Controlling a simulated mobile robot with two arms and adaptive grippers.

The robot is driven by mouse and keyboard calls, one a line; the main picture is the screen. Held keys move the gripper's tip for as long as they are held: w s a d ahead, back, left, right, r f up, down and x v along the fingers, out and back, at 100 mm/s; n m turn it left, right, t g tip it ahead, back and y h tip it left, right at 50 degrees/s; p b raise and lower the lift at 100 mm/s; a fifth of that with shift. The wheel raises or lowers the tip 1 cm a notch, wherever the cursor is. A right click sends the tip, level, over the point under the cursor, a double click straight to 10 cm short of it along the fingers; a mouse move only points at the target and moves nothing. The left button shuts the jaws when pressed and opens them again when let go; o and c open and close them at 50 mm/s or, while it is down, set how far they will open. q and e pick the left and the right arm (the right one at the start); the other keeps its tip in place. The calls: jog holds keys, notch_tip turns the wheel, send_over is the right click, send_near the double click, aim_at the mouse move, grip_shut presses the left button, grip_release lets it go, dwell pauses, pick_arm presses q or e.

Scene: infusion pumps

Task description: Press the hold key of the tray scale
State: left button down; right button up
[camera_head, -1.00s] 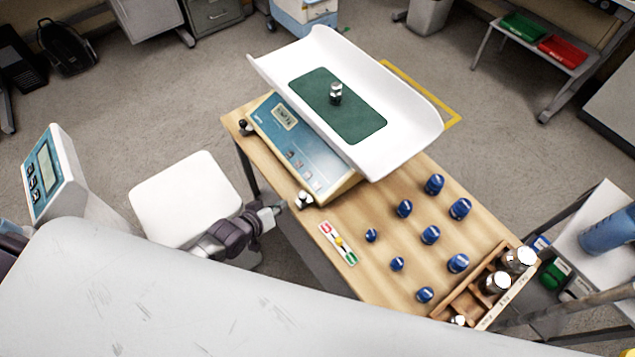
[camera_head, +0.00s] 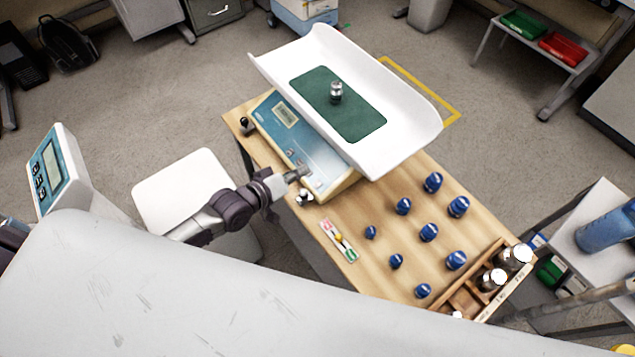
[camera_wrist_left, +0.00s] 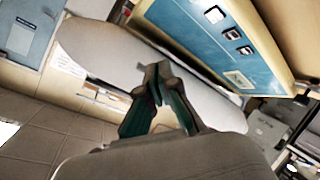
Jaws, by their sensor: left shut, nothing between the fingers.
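The tray scale has a blue sloped front panel (camera_head: 296,145) in a yellowish case, under a white curved tray (camera_head: 405,135) with a green mat. A small metal weight (camera_head: 336,92) stands on the mat. The panel's display and a row of small keys show; the labels are too small to read. My left gripper (camera_head: 302,172) is shut and empty, near the key row at the panel's lower edge; contact cannot be told. In the left wrist view its fingertips (camera_wrist_left: 155,78) are together, with the keys (camera_wrist_left: 231,34) up and to the right. My right gripper is not in view.
Several blue weights (camera_head: 429,232) stand on the wooden table (camera_head: 375,265) right of the scale. A wooden box (camera_head: 465,301) with metal weights is at the right end. A small coloured strip (camera_head: 338,240) lies near the front edge. Another scale (camera_head: 58,172) stands at left.

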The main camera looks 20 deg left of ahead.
aim_at(318, 184)
pick_arm(q)
jog(key=f+b, duration=0.2)
jog(key=w+d+f+b, duration=0.1)
jog(key=f+b, duration=0.2)
jog(key=w+d+f+b, duration=0.1)
jog(key=f+b, duration=0.1)
jog(key=shift+w+f+b, duration=0.25)
jog(key=shift+f+b, duration=0.15)
jog(key=shift+w+f, duration=0.1)
jog(key=shift+f, duration=0.05)
jog(key=shift+f, duration=0.1)
dwell(1.0)
jog(key=shift+w+d+f+b, duration=0.15)
jog(key=shift+f+b, duration=0.15)
jog(key=shift+b, duration=0.05)
jog(key=shift+d+f+b, duration=0.1)
jog(key=shift+f+b, duration=0.2)
dwell(0.5)
jog(key=shift+r, duration=0.1)
jog(key=shift+a+r+p, duration=0.2)
jog(key=shift+r+p, duration=0.45)
jog(key=shift+p, duration=0.2)
